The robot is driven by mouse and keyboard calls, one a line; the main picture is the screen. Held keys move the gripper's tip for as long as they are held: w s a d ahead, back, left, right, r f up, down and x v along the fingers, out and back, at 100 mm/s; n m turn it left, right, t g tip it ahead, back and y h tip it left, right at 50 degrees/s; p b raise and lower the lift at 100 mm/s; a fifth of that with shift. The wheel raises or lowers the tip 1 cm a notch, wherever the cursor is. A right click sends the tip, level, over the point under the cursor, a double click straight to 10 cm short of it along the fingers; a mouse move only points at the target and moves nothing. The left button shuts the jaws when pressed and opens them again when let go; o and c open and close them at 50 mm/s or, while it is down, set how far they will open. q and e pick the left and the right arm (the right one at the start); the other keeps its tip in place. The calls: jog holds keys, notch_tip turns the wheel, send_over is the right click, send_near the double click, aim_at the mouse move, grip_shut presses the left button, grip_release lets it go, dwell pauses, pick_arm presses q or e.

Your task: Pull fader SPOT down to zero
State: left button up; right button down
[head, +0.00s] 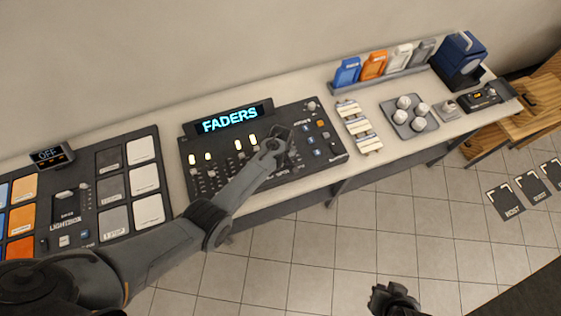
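The dark fader console (317,154) lies on the long table, with a lit display (229,120) reading FADERS at its back edge. Several yellow lights (207,157) glow above a row of faders (211,174). The fader labels are too small to read, so I cannot tell which one is SPOT. My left gripper (278,139) is over the middle of the console, and its arm hides part of the fader row. I cannot tell whether its fingers are closed or touching a fader. My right gripper (394,299) hangs low over the floor, away from the table; its fingers are unclear.
Left of the console is a lightbox panel (99,222) with coloured and grey tiles and a small OFF display (52,155). To the right are a striped stack (359,127), a knob tray (409,119), a card rack (381,79) and a blue box (459,58).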

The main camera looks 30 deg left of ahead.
pick_arm(q)
jog(key=shift+r, duration=0.6)
notch_tip(320, 180, up, 10)
jog(key=shift+f+p, duration=0.15)
jog(key=shift+p, duration=0.2)
jog(key=shift+f, duration=0.1)
jog(key=shift+g, duration=0.9)
jog(key=s+f, duration=0.2)
jog(key=s, duration=0.1)
jog(key=s+f, duration=0.2)
jog(key=s+a+f, duration=0.1)
jog(key=s+f, duration=0.2)
jog(key=shift+s+f+p, duration=0.1)
jog(key=shift+s+p, duration=0.2)
jog(key=s+a+f+g+p, duration=0.1)
jog(key=s+f, duration=0.1)
jog(key=s, duration=0.5)
jog(key=s+a+f, duration=0.1)
jog(key=s+f, duration=0.1)
jog(key=s, duration=0.6)
jog(key=s+r+m+t+p, duration=0.1)
jog(key=s+r+m+t, duration=0.1)
jog(key=s+r+m, duration=0.35)
notch_tip(320, 180, up, 19)
jog(key=d+m+t, duration=0.1)
jog(key=m+t, duration=0.3)
jog(key=m, duration=0.2)
jog(key=shift+w+d, duration=0.3)
jog(key=shift+w, duration=0.15)
